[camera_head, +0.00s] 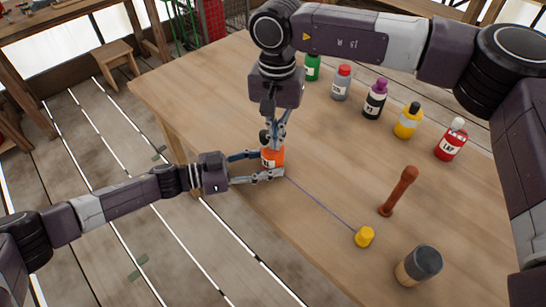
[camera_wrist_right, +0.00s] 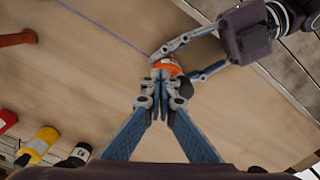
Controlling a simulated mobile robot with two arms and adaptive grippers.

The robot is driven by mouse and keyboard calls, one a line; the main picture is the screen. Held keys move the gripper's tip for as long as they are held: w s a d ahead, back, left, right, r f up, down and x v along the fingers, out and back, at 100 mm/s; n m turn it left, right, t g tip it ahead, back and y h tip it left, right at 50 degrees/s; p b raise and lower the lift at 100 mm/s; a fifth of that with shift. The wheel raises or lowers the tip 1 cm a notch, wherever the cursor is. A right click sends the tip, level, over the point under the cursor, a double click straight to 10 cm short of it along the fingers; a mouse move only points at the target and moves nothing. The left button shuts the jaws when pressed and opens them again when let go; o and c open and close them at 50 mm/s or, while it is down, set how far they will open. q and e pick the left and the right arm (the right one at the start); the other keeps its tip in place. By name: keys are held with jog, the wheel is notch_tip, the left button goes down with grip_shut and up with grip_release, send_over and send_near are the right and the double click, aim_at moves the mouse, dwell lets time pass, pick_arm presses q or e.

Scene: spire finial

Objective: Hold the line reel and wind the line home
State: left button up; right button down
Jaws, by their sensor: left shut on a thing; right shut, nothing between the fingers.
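The orange line reel (camera_head: 273,157) is at the left edge of the wooden table. My left gripper (camera_head: 270,165) is shut on it from the side, one finger on each side. A thin purple line (camera_head: 325,204) runs from the reel across the table to a small yellow piece (camera_head: 365,237). My right gripper (camera_head: 270,143) points down at the top of the reel, shut and empty. In the right wrist view, its closed fingertips (camera_wrist_right: 160,75) are at the reel (camera_wrist_right: 168,62), with a dark knob (camera_wrist_right: 186,88) beside them. Whether they touch the reel or knob is unclear.
Several bottles, among them a red one (camera_head: 451,140) and a yellow one (camera_head: 408,121), stand in a row along the table's far side. Bare tabletop lies between.

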aim_at(262, 133)
jog(key=shift+a, duration=0.8)
dwell(0.6)
jog(key=shift+w+a, duration=0.15)
jog(key=shift+a, duration=0.15)
jog(key=shift+w+a, duration=0.45)
jog(key=shift+w, duration=0.05)
dwell(0.9)
jog(key=shift+w+a, duration=0.1)
jog(key=shift+w, duration=0.75)
dwell(0.9)
jog(key=shift+a, duration=0.25)
notch_tip(262, 133, up, 7)
dwell(0.7)
jog(key=shift+s, duration=0.1)
dwell(0.4)
